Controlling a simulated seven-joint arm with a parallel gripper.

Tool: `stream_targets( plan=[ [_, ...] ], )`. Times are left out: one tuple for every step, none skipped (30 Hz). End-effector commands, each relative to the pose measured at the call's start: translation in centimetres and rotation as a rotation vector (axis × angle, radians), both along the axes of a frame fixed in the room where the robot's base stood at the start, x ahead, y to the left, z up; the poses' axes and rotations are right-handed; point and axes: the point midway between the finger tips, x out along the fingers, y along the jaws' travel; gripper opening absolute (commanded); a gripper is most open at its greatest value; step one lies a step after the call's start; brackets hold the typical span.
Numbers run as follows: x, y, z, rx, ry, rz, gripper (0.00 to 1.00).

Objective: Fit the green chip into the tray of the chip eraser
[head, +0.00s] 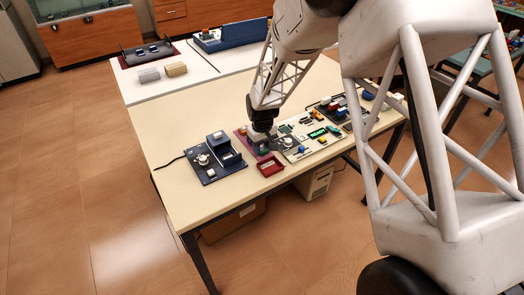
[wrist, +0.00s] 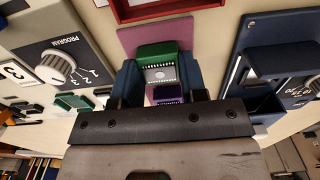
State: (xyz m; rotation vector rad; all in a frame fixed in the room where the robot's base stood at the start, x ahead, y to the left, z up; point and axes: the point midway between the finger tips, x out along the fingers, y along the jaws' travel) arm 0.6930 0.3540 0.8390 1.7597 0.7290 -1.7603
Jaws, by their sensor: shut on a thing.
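My gripper (wrist: 160,82) is shut on the green chip (wrist: 158,49), with one finger on each side of it. The chip has a green end and a pale grey middle with a round window and rows of dots. In the head view my gripper (head: 263,137) is low over the pink mat (head: 240,132). The chip eraser (head: 207,173) is the dark blue device left of my gripper in the head view. In the wrist view the eraser (wrist: 284,62) is at the right, with a timer dial.
A purple chip (wrist: 168,94) shows between my fingers, below the green one. A grey programmer (wrist: 44,45) with a knob is at the left, with another green piece (wrist: 74,102) on it. A red open box (head: 270,168) lies near the table's front edge.

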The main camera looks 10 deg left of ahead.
Motion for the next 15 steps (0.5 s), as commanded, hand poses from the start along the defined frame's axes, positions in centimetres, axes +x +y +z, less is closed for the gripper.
stream_targets(
  plan=[
    [0.0,0.0,0.2,0.001,-0.001,0.000,0.20],
    [0.0,0.0,0.3,0.001,-0.001,0.000,0.20],
    [0.0,0.0,0.5,0.001,-0.001,0.000,0.20],
    [0.0,0.0,0.6,0.001,-0.001,0.000,0.20],
    [0.0,0.0,0.7,0.000,0.000,0.000,0.20],
    [0.0,0.0,1.0,0.000,0.000,0.000,0.20],
    [0.0,0.0,1.1,0.001,-0.001,0.000,0.20],
    [0.0,0.0,1.3,0.001,-0.001,0.000,0.20],
    [0.0,0.0,1.5,0.001,-0.001,0.000,0.20],
    [0.0,0.0,1.7,0.001,-0.001,0.000,0.20],
    [0.0,0.0,1.9,0.001,-0.001,0.000,0.20],
    [0.0,0.0,2.1,0.001,-0.002,0.000,0.20],
    [0.0,0.0,2.3,0.001,-0.002,0.000,0.20],
    [0.0,0.0,2.5,0.001,-0.002,0.000,0.20],
    [0.0,0.0,2.7,0.001,-0.001,0.000,0.20]
  ],
)
